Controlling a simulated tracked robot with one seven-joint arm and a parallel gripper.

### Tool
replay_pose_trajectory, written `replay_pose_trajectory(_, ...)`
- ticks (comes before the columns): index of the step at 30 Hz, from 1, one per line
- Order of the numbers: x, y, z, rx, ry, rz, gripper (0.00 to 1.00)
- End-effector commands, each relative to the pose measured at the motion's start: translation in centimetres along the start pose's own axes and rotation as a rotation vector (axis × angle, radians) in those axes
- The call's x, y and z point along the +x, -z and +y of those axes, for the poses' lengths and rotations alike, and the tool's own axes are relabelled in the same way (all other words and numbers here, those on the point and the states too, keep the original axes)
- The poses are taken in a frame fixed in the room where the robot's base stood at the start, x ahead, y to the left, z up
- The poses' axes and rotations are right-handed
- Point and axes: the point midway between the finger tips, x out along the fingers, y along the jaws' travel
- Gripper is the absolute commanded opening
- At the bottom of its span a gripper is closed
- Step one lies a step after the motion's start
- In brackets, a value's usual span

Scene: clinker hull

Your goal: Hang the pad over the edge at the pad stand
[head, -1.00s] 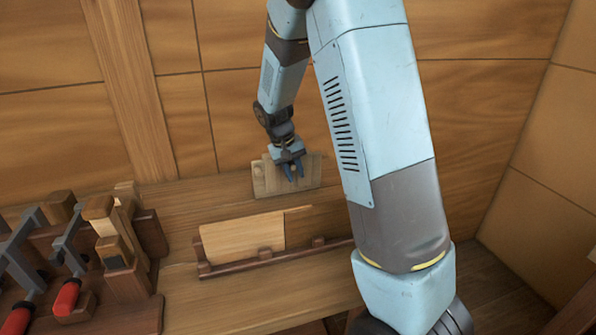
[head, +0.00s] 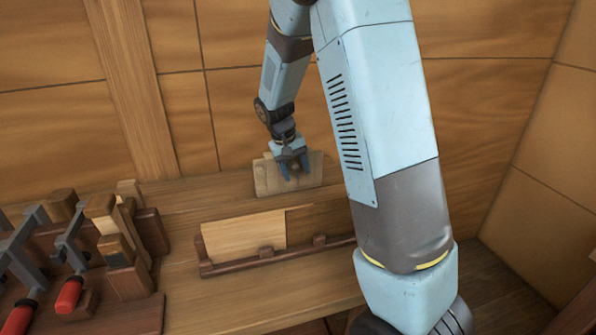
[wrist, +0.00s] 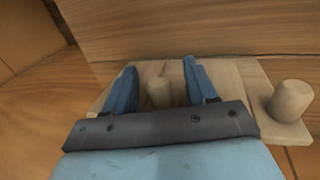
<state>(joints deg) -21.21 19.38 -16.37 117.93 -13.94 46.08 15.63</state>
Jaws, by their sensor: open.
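A pale wooden piece (head: 265,178) stands on the ledge against the back wall, and I cannot tell for sure whether it is the pad or its stand. My gripper (head: 294,168) is open in front of this piece. The fingertips partly hide the boards.
A dark wooden rack (head: 270,258) holding a light board (head: 243,236) stands on the bench in front. Clamps with red handles (head: 69,295) and wooden blocks (head: 118,255) crowd the left. The bench front (head: 230,305) is bare. Plank walls close the back and right.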

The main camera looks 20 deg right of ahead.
Motion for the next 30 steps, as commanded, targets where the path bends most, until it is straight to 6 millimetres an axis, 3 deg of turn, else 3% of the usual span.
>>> replay_pose_trajectory(18,-11.0,0.1,0.0,0.001,0.001,0.005,0.56)
replay_pose_trajectory(24,-12.8,0.1,0.0,0.001,0.001,0.004,0.56)
replay_pose_trajectory(30,-13.1,0.1,0.0,0.0,0.001,0.003,0.56)
